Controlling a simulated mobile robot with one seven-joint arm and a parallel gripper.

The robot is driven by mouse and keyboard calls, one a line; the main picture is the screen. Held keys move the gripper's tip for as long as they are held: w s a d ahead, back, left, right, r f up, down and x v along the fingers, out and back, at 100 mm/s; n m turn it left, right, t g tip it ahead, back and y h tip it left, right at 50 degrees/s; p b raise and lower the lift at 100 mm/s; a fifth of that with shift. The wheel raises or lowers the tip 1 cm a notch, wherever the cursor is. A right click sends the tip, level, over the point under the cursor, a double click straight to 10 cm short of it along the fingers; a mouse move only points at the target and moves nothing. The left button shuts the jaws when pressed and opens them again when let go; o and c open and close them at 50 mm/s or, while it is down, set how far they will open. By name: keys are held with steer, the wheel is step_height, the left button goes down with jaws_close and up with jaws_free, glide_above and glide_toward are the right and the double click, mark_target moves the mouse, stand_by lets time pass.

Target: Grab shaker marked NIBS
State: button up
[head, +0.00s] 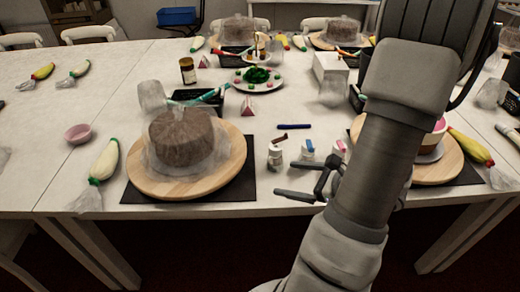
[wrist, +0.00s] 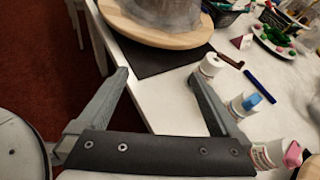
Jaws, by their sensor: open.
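Three small white shakers stand in a row near the table's front edge. One has a brown flip lid (head: 276,153), one a blue lid (head: 307,153) and one a pink lid (head: 338,149). They also show in the wrist view: brown-lidded (wrist: 211,66), blue-lidded (wrist: 243,105) and pink-lidded (wrist: 275,154). Their labels are too small to read, so I cannot tell which is marked NIBS. My gripper (head: 300,180) is open and empty at the table's front edge, just in front of the shakers. In the wrist view my gripper (wrist: 160,78) has its right finger beside the brown- and blue-lidded shakers.
A wrapped brown cake (head: 180,138) sits on a round wooden turntable (head: 225,175) over a black mat (head: 245,190), left of the shakers. A blue marker (head: 294,127) lies behind them. A second turntable (head: 440,170) stands right, partly behind my arm.

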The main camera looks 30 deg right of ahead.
steer(key=d+f+m+h, duration=0.1)
steer(key=d, duration=0.1)
steer(key=s+d+f+m+t+h, duration=0.1)
steer(key=d+m, duration=0.1)
steer(key=s+d+f+m+h, duration=0.1)
steer(key=d+m, duration=0.1)
steer(key=shift+s+d+f+h+b, duration=0.2)
steer(key=shift+s+d+h+b, duration=0.05)
steer(key=shift+h+b, duration=0.05)
steer(key=shift+w+d+f+t, duration=0.1)
steer(key=shift+d+f+t, duration=0.1)
steer(key=shift+t, duration=0.1)
steer(key=b, duration=0.2)
glide_toward(281, 167)
steer(key=x, duration=0.5)
steer(key=shift+a+r, duration=0.15)
steer(key=shift+a, duration=0.2)
steer(key=shift+d+b+x, duration=0.15)
steer(key=shift+b+x, duration=0.25)
steer(key=shift+x, duration=1.15)
steer(key=shift+d+b+x, duration=0.1)
steer(key=shift+b+x, duration=0.3)
steer(key=shift+x, duration=1.15)
steer(key=shift+c, duration=0.2)
